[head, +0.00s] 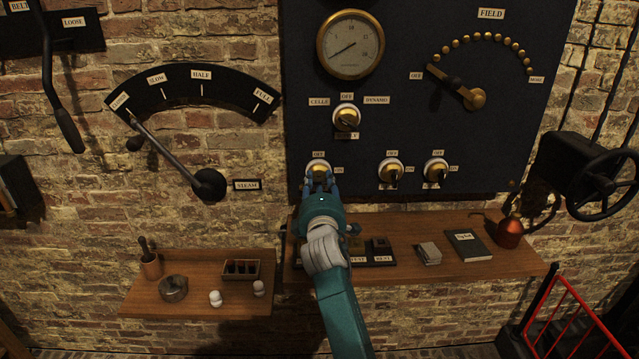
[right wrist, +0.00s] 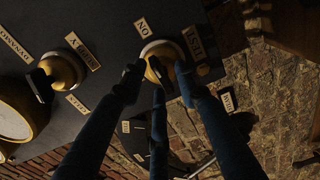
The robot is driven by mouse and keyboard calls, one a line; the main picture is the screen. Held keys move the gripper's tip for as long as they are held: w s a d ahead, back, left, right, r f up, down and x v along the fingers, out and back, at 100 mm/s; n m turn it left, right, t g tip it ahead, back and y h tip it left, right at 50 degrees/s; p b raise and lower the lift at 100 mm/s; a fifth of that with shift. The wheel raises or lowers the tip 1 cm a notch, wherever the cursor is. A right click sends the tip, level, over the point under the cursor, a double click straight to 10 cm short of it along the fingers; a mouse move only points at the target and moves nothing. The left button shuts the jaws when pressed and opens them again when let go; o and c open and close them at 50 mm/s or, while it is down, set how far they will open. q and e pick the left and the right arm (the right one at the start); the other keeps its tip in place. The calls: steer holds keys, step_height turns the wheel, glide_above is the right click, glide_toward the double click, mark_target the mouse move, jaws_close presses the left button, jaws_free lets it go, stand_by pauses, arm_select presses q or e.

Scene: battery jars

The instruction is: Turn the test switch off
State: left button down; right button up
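The test switch (head: 318,168) is a brass knob on a white round base at the lower left of the dark panel. In the right wrist view its brass knob (right wrist: 160,62) shows beside the TEST label (right wrist: 195,42) and an ON label (right wrist: 143,27). My right gripper (head: 320,186) is right at the switch in the head view. In the right wrist view its fingers (right wrist: 158,82) are spread, one on each side of the knob and one below it. I cannot tell whether they touch it, and which way its handle points is hidden. My left gripper is not in view.
The supply switch (head: 347,117) sits above, and two similar switches (head: 391,172) (head: 436,170) stand to the right. A steam lever (head: 170,152) is on the wall at left. A wooden shelf (head: 490,268) with small items lies below the panel.

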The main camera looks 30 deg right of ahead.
jaws_close()
steer(key=n+p, duration=0.2)
steer(key=shift+r+p, duration=0.15)
steer(key=shift+p, duration=0.25)
steer(key=n+p, duration=0.4)
steer(key=n, duration=0.1)
steer(key=shift+a+n, duration=0.1)
steer(key=shift+n, duration=0.3)
steer(key=n+p, duration=0.4)
steer(key=n, duration=0.1)
steer(key=shift+w+p, duration=0.1)
steer(key=shift+p, duration=0.3)
steer(key=shift+a+f+n+p, duration=0.1)
steer(key=shift+f+n+p, duration=0.1)
steer(key=shift+n+p, duration=0.85)
steer(key=shift+f+n+p, duration=0.2)
steer(key=shift+n+p, duration=0.35)
steer(key=shift+n, duration=0.9)
